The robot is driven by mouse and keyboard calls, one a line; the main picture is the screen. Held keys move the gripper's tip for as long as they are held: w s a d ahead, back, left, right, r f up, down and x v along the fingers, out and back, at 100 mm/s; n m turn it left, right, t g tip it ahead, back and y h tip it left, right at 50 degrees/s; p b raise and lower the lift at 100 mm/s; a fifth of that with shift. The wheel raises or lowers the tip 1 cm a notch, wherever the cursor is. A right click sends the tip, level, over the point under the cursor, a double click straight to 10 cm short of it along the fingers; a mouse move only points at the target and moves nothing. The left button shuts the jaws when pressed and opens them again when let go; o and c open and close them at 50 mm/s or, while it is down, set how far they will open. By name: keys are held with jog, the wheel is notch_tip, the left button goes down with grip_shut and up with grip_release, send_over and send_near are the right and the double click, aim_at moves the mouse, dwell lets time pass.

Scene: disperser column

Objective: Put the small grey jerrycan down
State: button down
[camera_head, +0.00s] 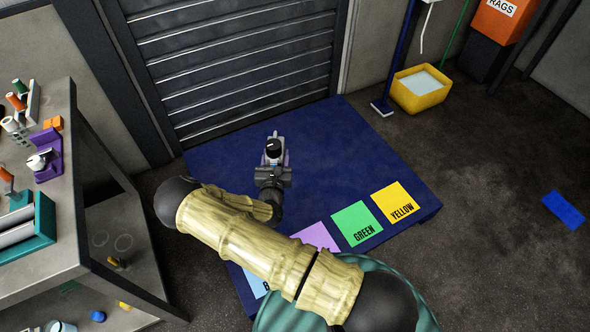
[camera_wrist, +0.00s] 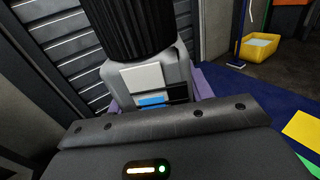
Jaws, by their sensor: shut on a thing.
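The small grey jerrycan (camera_head: 271,157) is above the blue platform, in front of the grey slatted shutter. It has a ribbed black cap and a white, blue and black label, seen close up in the wrist view (camera_wrist: 184,72). My gripper (camera_head: 273,167) is shut on it. The can looks roughly upright. Purple parts show on both sides of it; I cannot tell what they belong to. Its underside is hidden, so I cannot tell whether it touches the platform (camera_head: 335,135).
Yellow (camera_head: 393,195), green (camera_head: 353,215) and purple (camera_head: 316,236) squares lie along the platform's near edge. A workbench (camera_head: 60,242) with tools stands at left. A yellow bucket (camera_head: 420,102) is at the back right. The platform's right part is clear.

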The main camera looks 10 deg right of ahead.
jog(key=w+a+f+m+h+b, duration=0.1)
jog(key=a+f+b, duration=0.4)
jog(key=f+b, duration=0.7)
jog(key=w+a+f+m+g+h+b, duration=0.1)
jog(key=a+f+h+b, duration=0.2)
jog(key=f+b, duration=0.9)
notch_tip(320, 180, down, 3)
jog(key=shift+w+a+r+m+g, duration=0.2)
jog(key=shift+w+a+m+g, duration=0.15)
jog(key=shift+a, duration=0.85)
notch_tip(320, 180, down, 6)
jog(key=b, duration=0.4)
jog(key=shift+f, duration=0.15)
notch_tip(320, 180, down, 4)
jog(key=b, duration=0.2)
jog(key=shift+b, duration=0.35)
jog(key=c, duration=0.6)
grip_release()
